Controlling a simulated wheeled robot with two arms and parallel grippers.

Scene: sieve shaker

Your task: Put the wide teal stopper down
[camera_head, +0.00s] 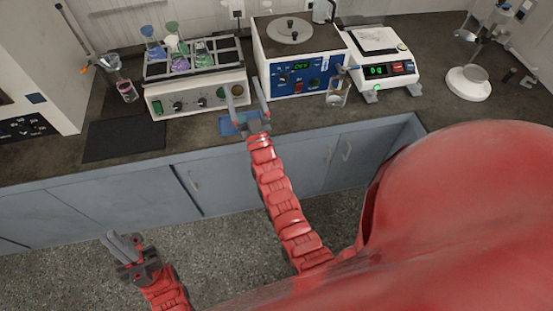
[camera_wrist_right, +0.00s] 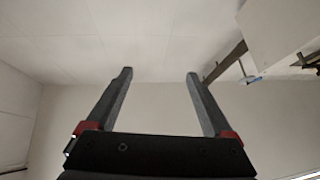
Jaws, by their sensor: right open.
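I cannot make out a wide teal stopper in either view. My right gripper (camera_head: 247,97) is open and empty in the head view, its fingers pointing up over the bench's front edge, before the gap between the shaker and the blue-fronted device. My left gripper (camera_head: 122,243) is low at the left, in front of the cabinets and below the bench top. Its fingers lie close together, with nothing seen between them.
On the bench stand a shaker (camera_head: 200,92) holding several coloured flasks, a blue-fronted device (camera_head: 298,75), a beaker (camera_head: 338,92) and a balance (camera_head: 381,75). A dark mat (camera_head: 124,140) lies bare at left. A blue mat (camera_head: 231,126) lies partly behind my right gripper.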

